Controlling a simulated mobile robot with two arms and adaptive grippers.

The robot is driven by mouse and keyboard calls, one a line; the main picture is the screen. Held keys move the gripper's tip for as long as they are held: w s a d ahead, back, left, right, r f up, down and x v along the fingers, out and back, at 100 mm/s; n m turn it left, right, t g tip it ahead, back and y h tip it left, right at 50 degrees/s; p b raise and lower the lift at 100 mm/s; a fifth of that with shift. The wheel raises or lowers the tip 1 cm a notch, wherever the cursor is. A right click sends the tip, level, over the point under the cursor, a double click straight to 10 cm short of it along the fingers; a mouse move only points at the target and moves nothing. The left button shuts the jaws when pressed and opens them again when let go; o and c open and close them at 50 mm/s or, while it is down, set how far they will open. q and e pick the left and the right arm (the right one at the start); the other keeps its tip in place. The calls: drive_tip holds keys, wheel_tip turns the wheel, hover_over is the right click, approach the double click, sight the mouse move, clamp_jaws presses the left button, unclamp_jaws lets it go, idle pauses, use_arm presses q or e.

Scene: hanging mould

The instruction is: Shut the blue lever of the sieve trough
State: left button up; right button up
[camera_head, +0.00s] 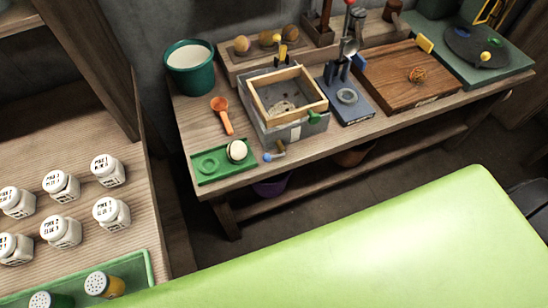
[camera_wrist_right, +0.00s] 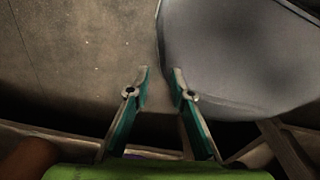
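The sieve trough (camera_head: 262,127) is a grey box on the wooden bench in the head view, with a pale wooden sieve frame (camera_head: 300,107) in its top. A small lever with a blue end (camera_head: 267,157) sticks out low at the trough's front, near the bench edge. A green lever (camera_head: 314,117) sits at its right and a yellow one (camera_head: 283,53) behind. My right gripper (camera_wrist_right: 160,82) is open and empty in the right wrist view, over a brown floor and away from the trough. My left gripper is not in view.
A green tray (camera_head: 205,178) with a pale round piece, an orange spoon (camera_head: 222,115) and a teal bucket (camera_head: 190,70) stand left of the trough. A blue stand (camera_head: 357,110) is close on its right. A grey rounded surface (camera_wrist_right: 235,50) lies beside my right gripper.

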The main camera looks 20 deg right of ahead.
drive_tip(key=shift+o, duration=0.7)
drive_tip(key=w+a+r+m+t+y+b, duration=0.2)
drive_tip(key=w+a+r+m+t, duration=0.2)
drive_tip(key=w+a+m, duration=0.55)
drive_tip(key=m+t+h+b, duration=0.45)
drive_tip(key=m+t, duration=0.85)
drive_tip(key=m, duration=1)
approach(267, 157)
drive_tip(key=shift+h, duration=0.45)
drive_tip(key=w+p, duration=0.1)
drive_tip(key=w, duration=0.2)
drive_tip(key=w+d+p, duration=0.1)
drive_tip(key=w, duration=0.3)
drive_tip(key=w+f+p, duration=0.1)
drive_tip(key=w, duration=0.2)
drive_tip(key=shift+w+d, duration=0.3)
